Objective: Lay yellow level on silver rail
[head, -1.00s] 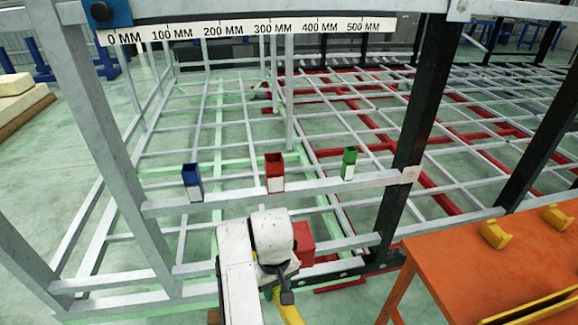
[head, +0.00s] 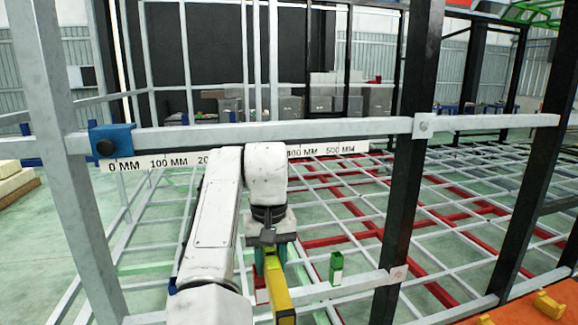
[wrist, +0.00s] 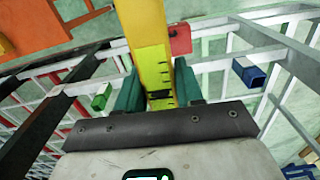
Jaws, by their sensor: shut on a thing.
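My gripper (head: 272,262) is shut on the yellow level (head: 281,300), which hangs below it, pointing toward the bottom of the head view. In the wrist view the level (wrist: 148,40) runs up between the teal fingers of my gripper (wrist: 158,88). One upper silver rail (head: 225,137) crosses the head view with a millimetre scale under it. A lower silver rail (head: 350,284) carries small coloured holders. The level looks in front of the lower rail and below the upper one; I cannot tell the gap. My arm hides part of both rails.
A green holder (head: 336,267) stands on the lower rail; red (wrist: 180,38) and blue (wrist: 248,72) holders show in the wrist view. A blue block (head: 111,140) sits at the upper rail's left end. Dark posts (head: 403,170) stand right. An orange table (head: 520,312) is at lower right.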

